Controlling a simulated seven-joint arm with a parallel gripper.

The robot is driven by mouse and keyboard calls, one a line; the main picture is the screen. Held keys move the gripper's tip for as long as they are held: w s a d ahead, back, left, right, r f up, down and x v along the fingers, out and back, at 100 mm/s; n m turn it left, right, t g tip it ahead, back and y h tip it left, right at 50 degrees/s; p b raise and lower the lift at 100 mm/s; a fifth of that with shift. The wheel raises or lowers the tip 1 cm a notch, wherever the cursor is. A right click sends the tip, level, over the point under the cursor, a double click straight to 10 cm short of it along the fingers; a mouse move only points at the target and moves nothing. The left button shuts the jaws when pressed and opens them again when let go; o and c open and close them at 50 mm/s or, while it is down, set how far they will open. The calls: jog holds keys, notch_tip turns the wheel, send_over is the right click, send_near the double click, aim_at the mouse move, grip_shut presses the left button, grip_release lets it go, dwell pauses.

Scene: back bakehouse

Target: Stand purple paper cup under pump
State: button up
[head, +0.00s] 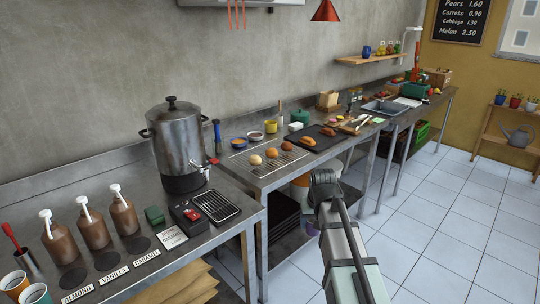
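Three brown pump bottles with white pump heads stand in a row on the steel counter at the left in the head view: the left pump bottle (60,241), the middle pump bottle (94,229) and the right pump bottle (124,216). Dark round pads lie in front of them, with labels reading ALMOND (77,295), VANILLA (114,273) and CARAMEL (147,257). An orange-looking cup (14,286) and a teal cup (37,294) are at the bottom left corner, partly cut off. My arm rises at lower centre right; no gripper fingers show.
A large metal urn (180,143) with a tap stands behind the bottles. A black drip tray (216,205), a dark box with a red top (191,216) and a green block (155,215) are nearby. A second counter holds a wire rack (268,160) with buns.

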jog(key=w+a+r+n, duration=0.1)
jog(key=w+a+r, duration=0.2)
jog(key=w, duration=0.5)
jog(key=w+a+r, duration=0.3)
jog(key=w, duration=0.5)
jog(key=w+a+r+n, duration=0.1)
jog(key=w+a+r, duration=0.25)
jog(key=w, duration=0.55)
notch_tip(320, 180, up, 3)
jog(key=n+y, duration=0.2)
jog(key=n, duration=0.4)
send_over(271, 165)
jog(key=shift+g, duration=0.4)
jog(key=shift+s+d+f, duration=0.1)
jog(key=shift+d+f, duration=0.05)
jog(key=shift+f, duration=1.35)
jog(key=shift+s+d+f, duration=0.1)
jog(key=shift+d+f, duration=0.05)
jog(key=shift+f, duration=1.35)
jog(key=shift+s+d+f, duration=0.1)
jog(key=shift+d+f, duration=0.05)
jog(key=shift+f, duration=1.35)
jog(key=shift+f, duration=0.15)
jog(key=o, duration=1.1)
jog(key=shift+c, duration=0.2)
jog(key=shift+o, duration=0.3)
jog(key=v, duration=1.2)
